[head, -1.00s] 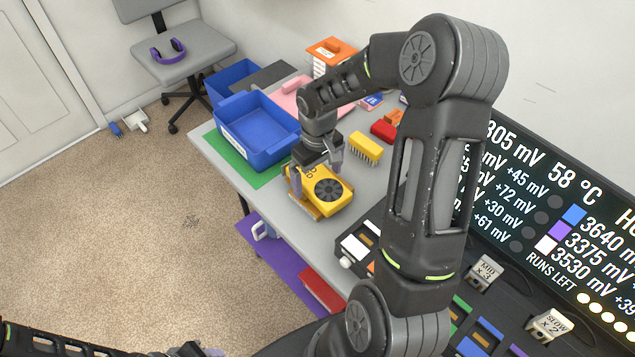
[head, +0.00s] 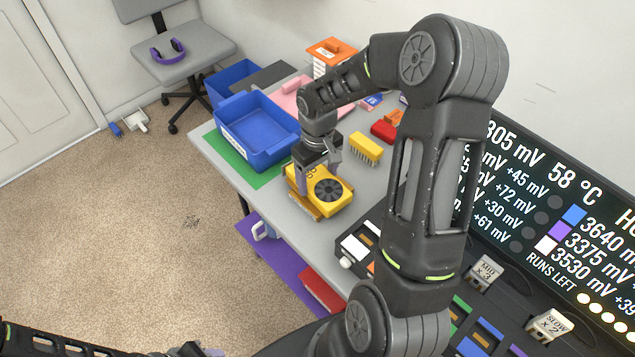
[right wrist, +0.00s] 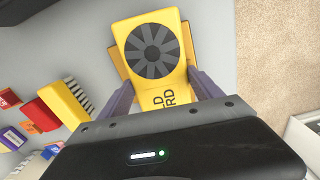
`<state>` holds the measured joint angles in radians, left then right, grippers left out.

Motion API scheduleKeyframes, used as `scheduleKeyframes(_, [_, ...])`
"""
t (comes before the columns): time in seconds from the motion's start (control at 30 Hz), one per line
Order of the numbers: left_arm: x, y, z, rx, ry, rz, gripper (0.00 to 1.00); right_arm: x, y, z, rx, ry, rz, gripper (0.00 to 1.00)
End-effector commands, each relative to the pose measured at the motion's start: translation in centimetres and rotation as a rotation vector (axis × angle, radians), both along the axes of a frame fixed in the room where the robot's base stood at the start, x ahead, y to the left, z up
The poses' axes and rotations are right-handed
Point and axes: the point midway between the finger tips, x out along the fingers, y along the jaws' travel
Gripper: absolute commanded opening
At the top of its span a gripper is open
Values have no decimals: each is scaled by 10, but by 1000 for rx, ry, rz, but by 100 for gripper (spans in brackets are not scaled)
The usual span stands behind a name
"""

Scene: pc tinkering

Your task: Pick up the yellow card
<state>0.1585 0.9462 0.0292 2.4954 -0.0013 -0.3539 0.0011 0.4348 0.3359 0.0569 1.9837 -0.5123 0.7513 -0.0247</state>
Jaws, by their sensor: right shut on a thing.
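The yellow card (head: 338,199) has a round dark fan and dark lettering, and lies near the table's front edge. In the right wrist view the yellow card (right wrist: 165,75) sits between the two purple-grey fingers. My right gripper (head: 312,180) is shut on its lettered end, pointing down from above. In the right wrist view the right gripper (right wrist: 162,93) grips the card's sides. The card seems to rest at table height; I cannot tell whether it touches the surface. At the bottom left, part of my left arm shows, and its gripper (head: 190,350) is cut off by the frame edge.
A blue bin (head: 262,150) stands on a green mat (head: 222,146) left of the card. A yellow brush-like block (head: 364,148) and a red block (head: 383,131) lie behind it. A dark panel with slots (head: 362,240) and a large display (head: 560,200) are to the right.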

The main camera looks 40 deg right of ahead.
Motion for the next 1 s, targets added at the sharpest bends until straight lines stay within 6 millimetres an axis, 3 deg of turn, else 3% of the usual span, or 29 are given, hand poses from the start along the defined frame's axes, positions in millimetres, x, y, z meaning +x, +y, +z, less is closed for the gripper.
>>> scheduleKeyframes(0.33, [0, 0, 2, 0, 0, 0, 36, 0, 0, 2, 0, -1, 0, 11])
scheduleKeyframes(0.5, [0, 0, 5, 0, 0, 0, 36, 1, -1, 12, -2, -3, -1, 11])
scheduleKeyframes(1.0, [0, 0, -3, 0, 0, 0, 36, 1, 0, 99, -2, -1, 1, 11])
